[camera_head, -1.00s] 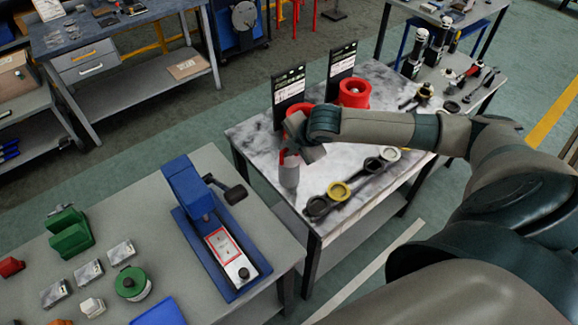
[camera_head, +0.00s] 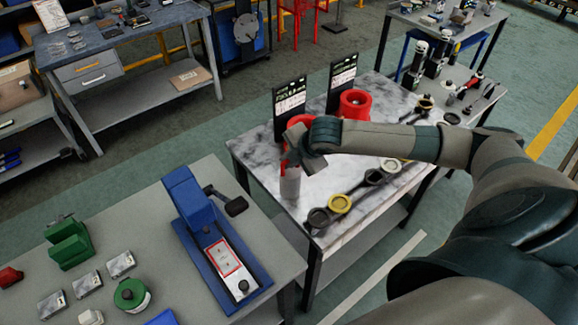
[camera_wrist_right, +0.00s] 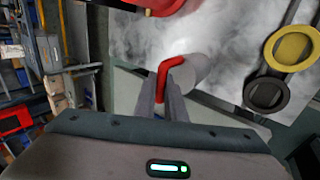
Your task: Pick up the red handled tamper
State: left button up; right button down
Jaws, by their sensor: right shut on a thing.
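The tamper is a grey cylinder (camera_head: 290,187) with a red handle, near the left front part of the marble-topped table (camera_head: 262,160). My right gripper (camera_head: 293,160) reaches it from the right and hides most of its top. In the right wrist view, the red handle (camera_wrist_right: 165,68) sits at the tips of my right gripper's fingers (camera_wrist_right: 164,88), which are shut on it. The grey body (camera_wrist_right: 188,72) extends beyond the handle. I cannot tell whether its base touches the tabletop. My left gripper is out of view.
Red round parts (camera_head: 355,103) stand by dark sign boards (camera_head: 342,80) behind my gripper. A long tool with a yellow ring (camera_head: 340,204) and dark rings lies just right of the tamper. A blue device (camera_head: 190,205) stands on the grey table at left.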

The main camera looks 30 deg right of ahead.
jog(key=shift+w+r+b, duration=0.1)
jog(key=shift+r+b, duration=0.3)
jog(key=shift+r, duration=0.2)
notch_tip(320, 180, up, 2)
jog(key=shift+r+b, duration=0.2)
jog(key=shift+b, duration=0.5)
jog(key=d+r+b, duration=0.4)
jog(key=d+r, duration=0.3)
jog(key=d, duration=0.4)
jog(key=shift+w+d+r, duration=0.2)
jog(key=shift+w+d, duration=0.1)
jog(key=shift+d, duration=0.05)
